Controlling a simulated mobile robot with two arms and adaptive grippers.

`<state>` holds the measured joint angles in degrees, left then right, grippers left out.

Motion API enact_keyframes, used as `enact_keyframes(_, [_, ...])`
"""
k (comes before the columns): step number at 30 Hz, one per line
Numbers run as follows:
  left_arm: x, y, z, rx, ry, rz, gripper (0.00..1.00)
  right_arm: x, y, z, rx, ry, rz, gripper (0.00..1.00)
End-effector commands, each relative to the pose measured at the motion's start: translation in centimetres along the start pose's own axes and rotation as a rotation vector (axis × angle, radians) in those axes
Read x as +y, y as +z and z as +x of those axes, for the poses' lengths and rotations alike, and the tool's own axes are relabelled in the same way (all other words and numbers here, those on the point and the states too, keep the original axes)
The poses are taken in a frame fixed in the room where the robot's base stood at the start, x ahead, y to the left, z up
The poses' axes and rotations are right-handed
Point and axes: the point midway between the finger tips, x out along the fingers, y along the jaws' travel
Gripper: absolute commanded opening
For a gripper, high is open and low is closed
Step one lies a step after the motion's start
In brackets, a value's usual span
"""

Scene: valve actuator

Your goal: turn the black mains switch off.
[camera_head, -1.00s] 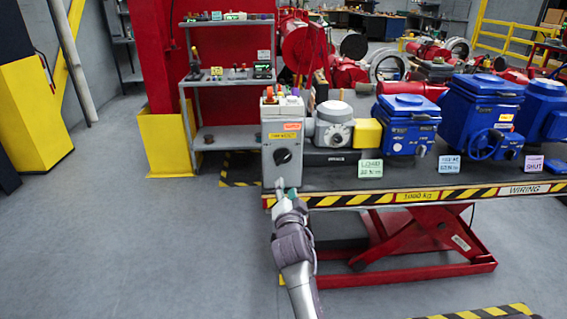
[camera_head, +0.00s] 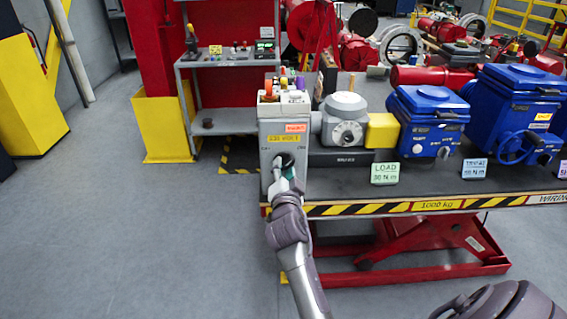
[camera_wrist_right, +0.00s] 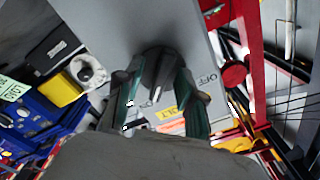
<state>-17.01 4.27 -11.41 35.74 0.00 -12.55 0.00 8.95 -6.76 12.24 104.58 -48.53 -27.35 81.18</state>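The black mains switch (camera_head: 284,160) is a rotary knob on the front of a grey control box (camera_head: 272,135). In the wrist view the knob (camera_wrist_right: 160,74) has a pale mark near its lower end, and the printed word OFF is to its right. My right gripper (camera_head: 281,176) is at the knob and partly hides it in the head view. In the wrist view its green fingers (camera_wrist_right: 159,88) are spread, one on each side of the knob. I cannot tell if they touch it. My left gripper is not in view.
The box stands at the left end of a black lift table (camera_head: 440,206) with a striped edge. A grey actuator (camera_head: 343,120), a yellow block (camera_head: 382,131) and blue actuators (camera_head: 428,118) stand to its right. A grey shelf (camera_head: 222,62) is behind. Floor at left is clear.

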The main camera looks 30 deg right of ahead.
Motion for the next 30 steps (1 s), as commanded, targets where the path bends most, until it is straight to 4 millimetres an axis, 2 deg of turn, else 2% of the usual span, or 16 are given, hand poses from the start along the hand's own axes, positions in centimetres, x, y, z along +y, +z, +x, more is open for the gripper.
enact_keyframes(3, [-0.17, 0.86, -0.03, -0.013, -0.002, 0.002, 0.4, 0.0, 0.01, -0.04, 0.0, 0.0, 0.0, 0.39])
enact_keyframes(8, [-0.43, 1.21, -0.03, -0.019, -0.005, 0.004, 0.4, -0.01, 0.01, -0.03, 0.0, 0.0, 0.0, 0.37])
enact_keyframes(12, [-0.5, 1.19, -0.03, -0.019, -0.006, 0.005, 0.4, -0.01, 0.01, -0.02, 0.0, 0.0, 0.0, 0.14])
enact_keyframes(15, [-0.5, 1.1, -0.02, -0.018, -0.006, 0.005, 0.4, -0.01, 0.01, -0.02, 0.0, 0.0, 0.0, 0.0])
enact_keyframes(30, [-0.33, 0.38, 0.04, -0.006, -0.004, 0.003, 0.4, 0.01, -0.02, 0.0, 0.001, -0.001, -0.078, 0.0])
